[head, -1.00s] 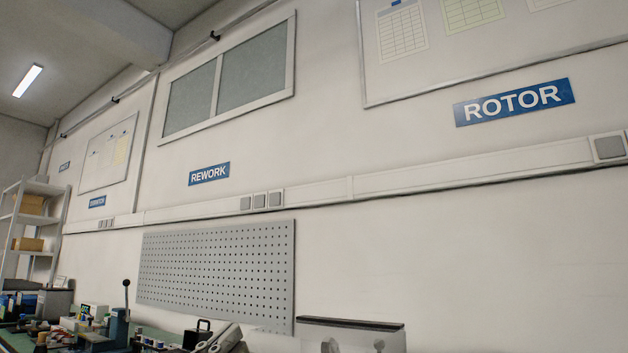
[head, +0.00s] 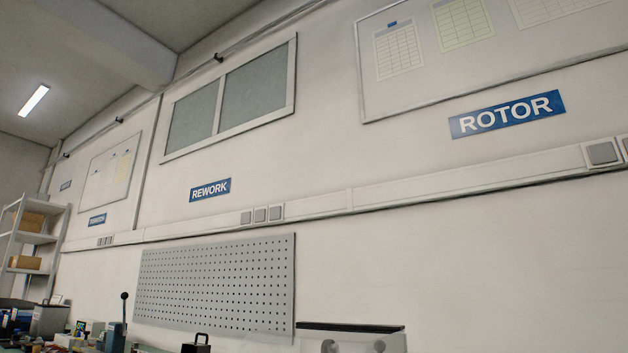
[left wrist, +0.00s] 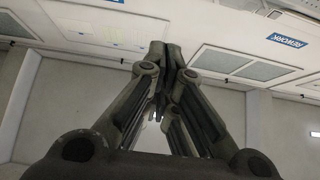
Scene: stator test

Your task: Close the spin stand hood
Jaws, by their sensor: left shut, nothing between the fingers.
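A pale, see-through box-like housing with a dark top edge (head: 350,339) shows at the bottom of the head view, cut off by the frame. It may be the spin stand hood, but I cannot tell for sure, nor whether it is open or shut. My left gripper (left wrist: 163,58) shows in the left wrist view, its fingers together and empty, with the wall and ceiling behind it. No hood shows in that view. Neither gripper shows in the head view.
A bench at lower left carries a lever tool (head: 116,328), a dark handled block (head: 197,344) and small parts. A grey pegboard (head: 215,287) hangs above. Shelves (head: 33,238) stand far left.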

